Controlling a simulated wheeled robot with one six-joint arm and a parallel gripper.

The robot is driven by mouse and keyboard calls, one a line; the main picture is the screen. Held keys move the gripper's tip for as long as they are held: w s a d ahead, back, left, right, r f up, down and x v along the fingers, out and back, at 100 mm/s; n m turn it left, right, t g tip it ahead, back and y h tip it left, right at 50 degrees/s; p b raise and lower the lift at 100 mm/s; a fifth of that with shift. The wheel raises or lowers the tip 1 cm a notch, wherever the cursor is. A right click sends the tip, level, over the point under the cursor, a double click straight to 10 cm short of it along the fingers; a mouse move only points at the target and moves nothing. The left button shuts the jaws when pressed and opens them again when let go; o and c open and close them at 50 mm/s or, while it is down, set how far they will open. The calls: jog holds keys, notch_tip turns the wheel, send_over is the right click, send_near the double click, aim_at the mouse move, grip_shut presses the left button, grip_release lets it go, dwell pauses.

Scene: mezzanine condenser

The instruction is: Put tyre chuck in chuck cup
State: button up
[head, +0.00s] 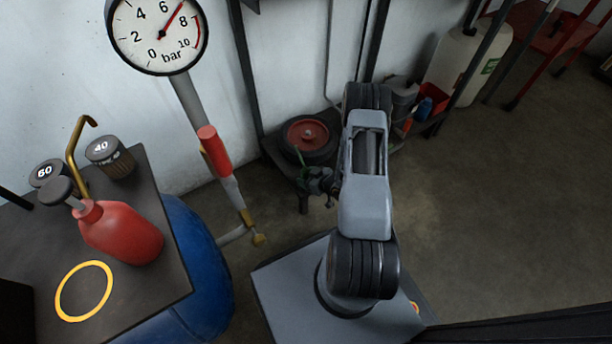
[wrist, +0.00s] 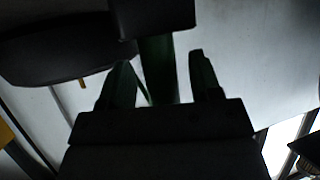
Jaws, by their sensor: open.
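My gripper (head: 306,168) is beside the dark stool, near the red-hubbed wheel, in the head view; my arm hides part of this area. In the wrist view its two green fingers (wrist: 160,57) stand apart. A dark block with a greenish strip below it (wrist: 158,65) shows between them; I cannot tell what it is or whether it touches the fingers. I cannot pick out the tyre chuck or the chuck cup for certain.
A black tabletop (head: 175,265) at the left carries a red oil can (head: 122,232), knurled pieces marked 60 (head: 47,173) and 40 (head: 110,155), and a yellow ring (head: 62,303). A blue tank (head: 205,260) stands under it. The wheel (head: 308,133) lies behind my gripper. Floor at right is clear.

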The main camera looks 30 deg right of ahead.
jog(key=p+v, duration=0.4)
jog(key=v, duration=0.7)
jog(key=w+d+r+g+h, duration=0.3)
jog(key=w+d+r+h, duration=0.1)
jog(key=w+r, duration=0.25)
notch_tip(320, 180, up, 13)
jog(key=a+m+g+h, duration=0.2)
jog(key=a+h, duration=0.1)
jog(key=s+a+r+m+g+y, duration=0.2)
jog(key=s+a+r+g, duration=0.1)
jog(key=s+a+r, duration=0.9)
jog(key=shift+s+a+r+m+g, duration=0.35)
jog(key=shift+a+r, duration=0.25)
jog(key=shift+a, duration=0.6)
